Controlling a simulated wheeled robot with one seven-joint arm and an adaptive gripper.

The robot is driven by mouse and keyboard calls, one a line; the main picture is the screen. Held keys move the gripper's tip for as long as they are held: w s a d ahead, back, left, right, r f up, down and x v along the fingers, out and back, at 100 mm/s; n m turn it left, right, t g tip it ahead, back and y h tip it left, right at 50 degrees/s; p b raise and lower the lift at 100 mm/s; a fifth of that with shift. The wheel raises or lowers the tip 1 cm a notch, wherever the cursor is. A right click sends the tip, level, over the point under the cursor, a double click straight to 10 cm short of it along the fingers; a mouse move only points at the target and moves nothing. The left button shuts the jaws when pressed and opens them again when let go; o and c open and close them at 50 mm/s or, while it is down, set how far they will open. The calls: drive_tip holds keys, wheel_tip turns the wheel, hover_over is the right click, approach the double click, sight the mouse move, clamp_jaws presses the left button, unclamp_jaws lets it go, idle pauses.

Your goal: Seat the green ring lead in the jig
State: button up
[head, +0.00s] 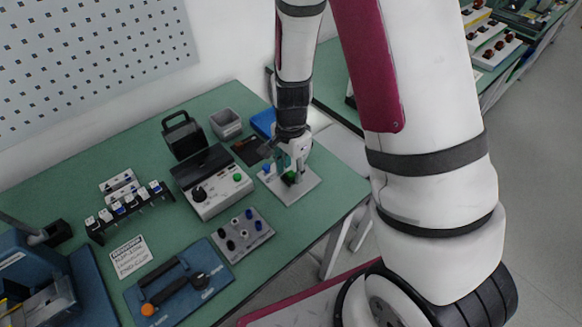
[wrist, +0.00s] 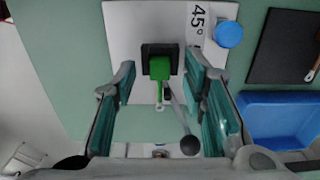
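The green ring lead (wrist: 160,68) sits in the opening of a black block on the white jig plate (wrist: 137,22) in the wrist view. A pale tip sticks out from its near end. In the head view the green piece (head: 290,178) shows just under my gripper (head: 292,163). My gripper (wrist: 159,80) is open in the wrist view. Its two fingers stand on either side of the green lead, with gaps showing on both sides. How far above the plate the fingertips are, I cannot tell.
A lever with a dark ball (wrist: 190,145) lies between my fingers, close to the right one. A blue round knob (wrist: 228,34) stands beside the "45°" mark. A blue tray (wrist: 285,118) and a dark panel (wrist: 283,45) lie to the right. A control box (head: 212,185) stands left of the jig.

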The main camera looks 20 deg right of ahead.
drive_tip(key=shift+r, duration=0.1)
wheel_tip(320, 180, up, 12)
idle(0.6)
idle(0.8)
drive_tip(key=s+r+n+t, duration=0.4)
drive_tip(key=s+r+n, duration=1)
drive_tip(key=s+r, duration=0.3)
drive_tip(key=shift+s+d+r+t, duration=0.2)
drive_tip(key=shift+s+r+t, duration=0.15)
drive_tip(key=shift+s, duration=0.3)
